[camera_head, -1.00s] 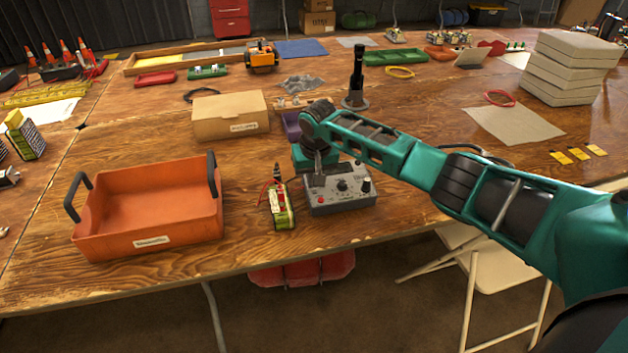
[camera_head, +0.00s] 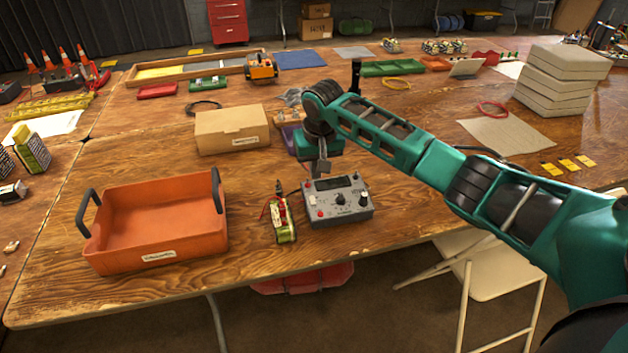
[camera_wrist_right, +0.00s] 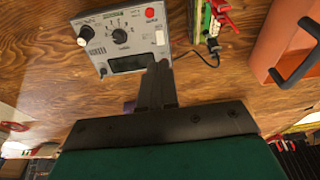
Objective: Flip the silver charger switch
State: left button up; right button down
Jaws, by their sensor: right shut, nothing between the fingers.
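The grey charger (camera_head: 322,212) sits on the wooden table right of the orange tray, with a dark display, a dial, knobs and red buttons on its top. It also shows in the right wrist view (camera_wrist_right: 105,42). My right gripper (camera_head: 323,169) is shut and empty, fingers pointing down at the charger's rear edge. In the right wrist view its fingertips (camera_wrist_right: 158,66) overlap the charger's edge beside the display; contact cannot be told. The silver switch is too small to make out for certain. My left gripper is not in view.
A battery pack with red leads (camera_head: 283,222) lies just left of the charger. The orange tray (camera_head: 160,257) stands further left, a cardboard box (camera_head: 231,131) behind. A black upright post (camera_head: 356,76) stands behind my right arm. The table's front edge is close.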

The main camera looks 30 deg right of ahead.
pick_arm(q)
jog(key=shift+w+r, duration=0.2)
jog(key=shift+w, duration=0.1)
pick_arm(e)
jog(key=v, duration=0.3)
jog(key=shift+s+a+r, duration=0.1)
jog(key=shift+r, duration=0.3)
